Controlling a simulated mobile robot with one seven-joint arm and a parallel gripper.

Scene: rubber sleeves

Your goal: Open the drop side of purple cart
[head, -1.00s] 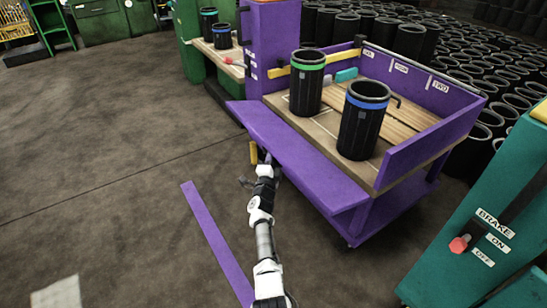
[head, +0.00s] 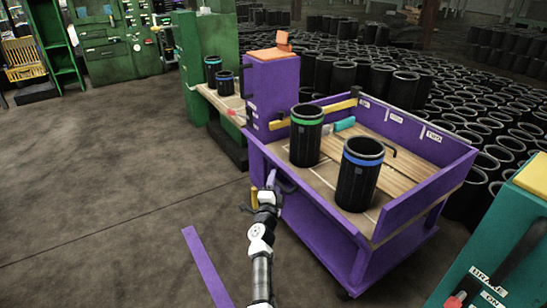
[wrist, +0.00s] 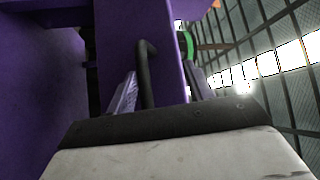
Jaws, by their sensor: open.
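The purple cart (head: 430,190) stands right of centre in the head view. Its drop side (head: 318,228) hangs down from the deck's near edge, and the deck is open on that side. My gripper (head: 272,182) is at the outer face of the drop side, near its left end. In the wrist view my gripper (wrist: 160,90) is open, with a black bent rod (wrist: 147,72) between its fingers against a purple panel. I cannot tell whether the fingers touch the rod. A yellow piece (head: 254,197) shows beside the gripper.
Two black sleeves, one green-banded (head: 306,135) and one blue-banded (head: 360,172), stand upright on the deck. A purple cabinet (head: 270,90) adjoins the cart's left end. A teal brake stand (head: 500,250) is at right. The floor (head: 110,180) at left is clear.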

